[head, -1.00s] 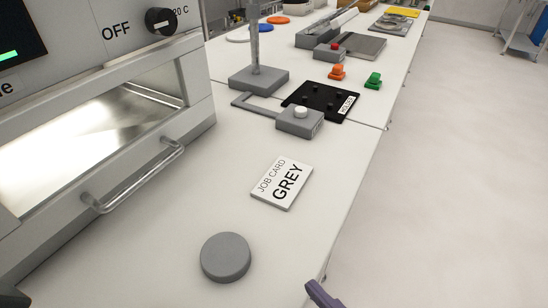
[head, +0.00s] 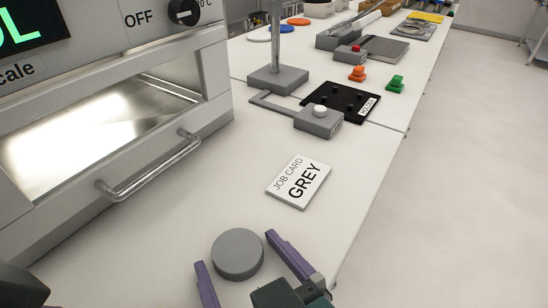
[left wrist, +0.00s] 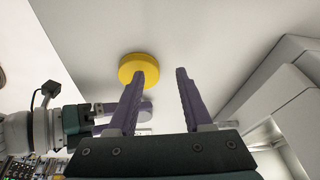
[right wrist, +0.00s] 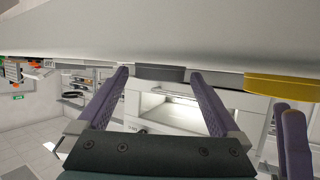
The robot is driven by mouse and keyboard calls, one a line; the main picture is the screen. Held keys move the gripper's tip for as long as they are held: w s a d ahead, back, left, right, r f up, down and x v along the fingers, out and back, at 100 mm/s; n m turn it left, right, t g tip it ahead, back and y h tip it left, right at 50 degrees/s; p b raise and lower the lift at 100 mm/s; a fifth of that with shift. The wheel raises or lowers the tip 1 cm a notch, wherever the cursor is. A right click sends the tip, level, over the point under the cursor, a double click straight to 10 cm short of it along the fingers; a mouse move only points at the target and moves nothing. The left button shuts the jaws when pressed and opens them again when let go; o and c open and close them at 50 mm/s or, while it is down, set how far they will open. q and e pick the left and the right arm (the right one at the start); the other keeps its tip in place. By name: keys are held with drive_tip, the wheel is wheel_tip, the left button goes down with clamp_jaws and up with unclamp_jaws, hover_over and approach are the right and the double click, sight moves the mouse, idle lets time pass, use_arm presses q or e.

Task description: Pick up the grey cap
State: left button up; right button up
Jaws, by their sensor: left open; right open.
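The grey cap (head: 237,254) is a round flat disc lying on the white bench near its front. My right gripper (head: 235,249) is open, with a purple finger on either side of the cap in the head view. In the right wrist view the cap (right wrist: 160,73) shows between and just beyond the fingertips (right wrist: 159,73). It is not gripped. My left gripper (left wrist: 161,73) is open and empty in the left wrist view, with a yellow disc (left wrist: 133,66) partly behind one finger. Its fingers (right wrist: 292,140) also show in the right wrist view.
A job card reading GREY (head: 299,182) lies beyond the cap. An oven-like chamber with a bar handle (head: 150,168) stands at left. A grey block with a white button (head: 319,121) and a black board (head: 345,100) lie farther back. The bench edge is at right.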

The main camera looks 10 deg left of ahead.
drive_tip(key=c, duration=1.2)
